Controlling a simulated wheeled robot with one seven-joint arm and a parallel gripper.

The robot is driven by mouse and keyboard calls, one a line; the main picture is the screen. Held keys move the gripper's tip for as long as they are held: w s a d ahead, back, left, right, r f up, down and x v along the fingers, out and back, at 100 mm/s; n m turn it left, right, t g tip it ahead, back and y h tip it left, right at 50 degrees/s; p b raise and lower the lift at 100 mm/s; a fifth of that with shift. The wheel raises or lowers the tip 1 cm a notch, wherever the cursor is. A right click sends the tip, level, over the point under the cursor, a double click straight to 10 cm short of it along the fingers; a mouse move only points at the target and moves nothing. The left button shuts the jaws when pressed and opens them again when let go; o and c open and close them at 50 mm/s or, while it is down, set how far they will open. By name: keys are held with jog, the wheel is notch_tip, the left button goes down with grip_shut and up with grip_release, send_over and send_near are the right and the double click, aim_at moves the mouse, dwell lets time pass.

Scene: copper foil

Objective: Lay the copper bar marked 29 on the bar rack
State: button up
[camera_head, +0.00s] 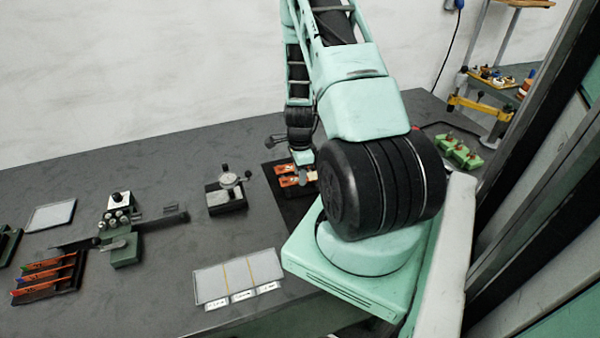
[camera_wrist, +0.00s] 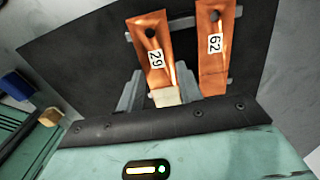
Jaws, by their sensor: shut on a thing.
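The copper bar marked 29 (camera_wrist: 156,62) is orange with a hole at its far end and a pale near end. My gripper (camera_wrist: 161,78) is shut on it near that pale end, with grey fingers on both sides. A second copper bar, marked 62 (camera_wrist: 213,50), lies to its right, roughly side by side and apart. Both extend over grey rails on a dark plate (camera_wrist: 85,60). I cannot tell whether bar 29 touches the rails. In the head view, my gripper (camera_head: 304,171) is at the orange bars on the dark plate (camera_head: 292,209), partly hidden by my arm.
A rack with several orange bars (camera_head: 45,278) stands at the far left of the grey bench (camera_head: 170,258). A dial gauge stand (camera_head: 228,190), a green-based fixture (camera_head: 122,248) and a pale divided tray (camera_head: 238,275) stand between. Green blocks (camera_head: 458,150) sit at the right.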

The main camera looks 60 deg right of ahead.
jog(key=shift+f+b, duration=0.4)
jog(key=shift+f, duration=0.1)
dwell(0.8)
jog(key=o, duration=0.8)
jog(key=shift+r, duration=0.2)
jog(key=shift+r+p, duration=1.05)
jog(key=shift+r, duration=0.3)
jog(key=shift+o, duration=0.3)
jog(key=o, duration=0.5)
